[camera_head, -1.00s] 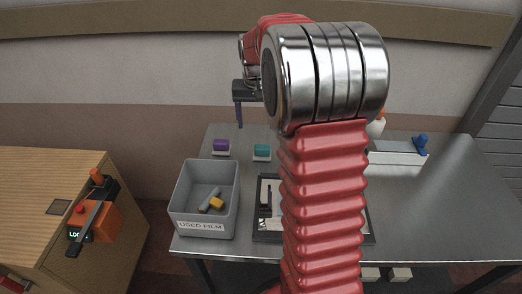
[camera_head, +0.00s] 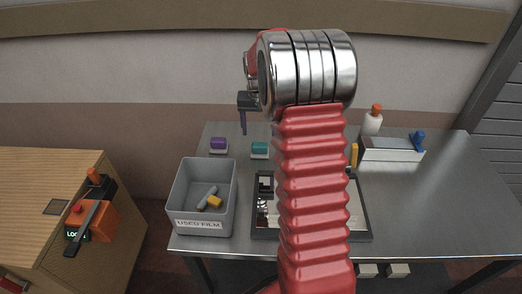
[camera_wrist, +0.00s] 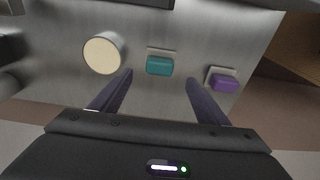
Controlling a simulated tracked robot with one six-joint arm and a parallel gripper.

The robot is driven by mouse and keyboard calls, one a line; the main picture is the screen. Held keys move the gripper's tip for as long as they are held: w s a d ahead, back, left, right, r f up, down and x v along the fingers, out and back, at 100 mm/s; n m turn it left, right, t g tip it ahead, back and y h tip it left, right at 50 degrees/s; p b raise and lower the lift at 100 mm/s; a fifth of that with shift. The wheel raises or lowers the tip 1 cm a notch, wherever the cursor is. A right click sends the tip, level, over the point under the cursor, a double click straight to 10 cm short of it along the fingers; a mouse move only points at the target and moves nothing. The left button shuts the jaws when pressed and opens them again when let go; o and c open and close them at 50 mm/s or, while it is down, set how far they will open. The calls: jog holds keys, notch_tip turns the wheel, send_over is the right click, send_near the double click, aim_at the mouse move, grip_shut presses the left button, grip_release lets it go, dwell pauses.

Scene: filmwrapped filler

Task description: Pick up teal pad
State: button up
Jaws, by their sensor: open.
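The teal pad (camera_head: 259,148) sits on a small pale base near the back edge of the metal table, left of my arm. It also shows in the wrist view (camera_wrist: 159,66), beyond and roughly between my fingertips. My gripper (camera_wrist: 158,80) is open, with its two dark fingers apart and nothing between them. In the head view the gripper (camera_head: 243,132) hangs above the back of the table, partly hidden behind my arm.
A purple pad (camera_head: 218,144) sits left of the teal one. A grey bin (camera_head: 203,222) labelled USED FILM holds a few pieces. A framed tray (camera_head: 265,234) is partly hidden by my arm. A white bottle (camera_head: 372,124) stands at the back.

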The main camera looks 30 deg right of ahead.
aim_at(260, 144)
jog(key=shift+w+d+f, duration=0.1)
jog(key=shift+f, duration=1)
jog(key=shift+w+d+f, duration=0.1)
jog(key=shift+f, duration=0.95)
jog(key=shift+w+d+f, duration=0.15)
jog(key=shift+w+f, duration=0.05)
jog(key=shift+f, duration=1.1)
jog(key=shift+w+d+f, duration=0.15)
jog(key=shift+f, duration=1.15)
jog(key=c, duration=1.1)
jog(key=shift+r, duration=0.1)
jog(key=shift+c, duration=0.2)
notch_tip(260, 144, up, 10)
jog(key=shift+f, duration=0.1)
